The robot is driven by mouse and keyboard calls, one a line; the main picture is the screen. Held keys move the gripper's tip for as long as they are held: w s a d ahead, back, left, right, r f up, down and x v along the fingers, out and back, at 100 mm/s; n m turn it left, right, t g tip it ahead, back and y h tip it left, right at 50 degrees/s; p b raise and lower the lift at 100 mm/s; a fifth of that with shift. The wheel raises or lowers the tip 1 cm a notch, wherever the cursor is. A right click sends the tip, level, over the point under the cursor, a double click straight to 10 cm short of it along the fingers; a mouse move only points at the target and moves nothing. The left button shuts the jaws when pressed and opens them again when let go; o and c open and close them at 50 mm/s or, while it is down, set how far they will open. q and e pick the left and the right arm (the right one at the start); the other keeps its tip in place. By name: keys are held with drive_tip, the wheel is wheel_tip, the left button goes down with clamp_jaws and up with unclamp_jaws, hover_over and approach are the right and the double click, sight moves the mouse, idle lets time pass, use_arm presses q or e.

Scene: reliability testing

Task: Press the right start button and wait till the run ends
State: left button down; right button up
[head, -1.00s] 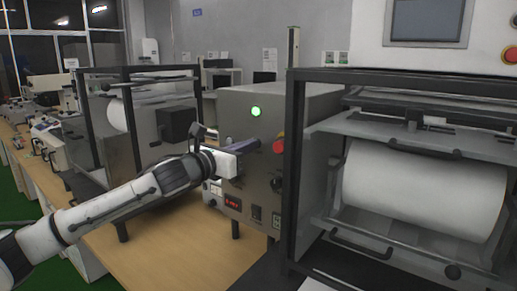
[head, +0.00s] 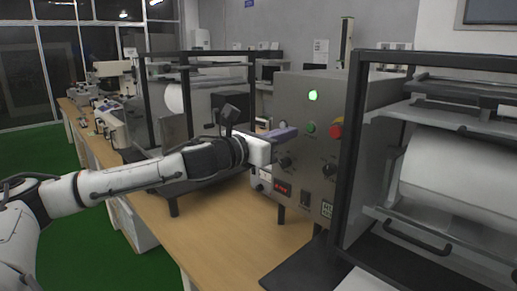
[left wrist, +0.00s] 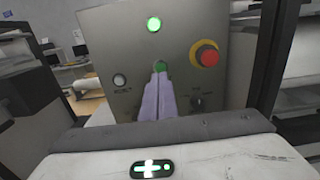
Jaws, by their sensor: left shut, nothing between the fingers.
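The grey control box (head: 290,100) has a lit green lamp (head: 313,95) at its top, a green button (head: 310,127) below it and a red mushroom knob (head: 336,130) to the right. My left gripper (head: 294,131) is in front of the panel, its purple fingers shut and empty, just left of the green button. In the left wrist view the fingers (left wrist: 158,80) point up at the green button (left wrist: 161,66), overlapping its lower edge; contact cannot be told. The lamp (left wrist: 154,24) and red knob (left wrist: 205,54) show there too. My right gripper is out of view.
A dark-framed machine with a white roll (head: 455,180) stands right of the box. Another framed machine (head: 190,90) stands behind my left arm. A red digital display (head: 283,188) and black knobs sit low on the panel. The wooden bench (head: 215,235) is bare in front.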

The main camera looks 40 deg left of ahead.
use_arm(q)
drive_tip(key=s+b, duration=0.7)
drive_tip(key=shift+a+f, duration=0.15)
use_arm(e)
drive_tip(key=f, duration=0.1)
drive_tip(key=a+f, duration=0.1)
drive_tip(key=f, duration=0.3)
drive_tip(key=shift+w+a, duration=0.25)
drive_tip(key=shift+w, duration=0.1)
use_arm(q)
drive_tip(key=shift+s, duration=0.1)
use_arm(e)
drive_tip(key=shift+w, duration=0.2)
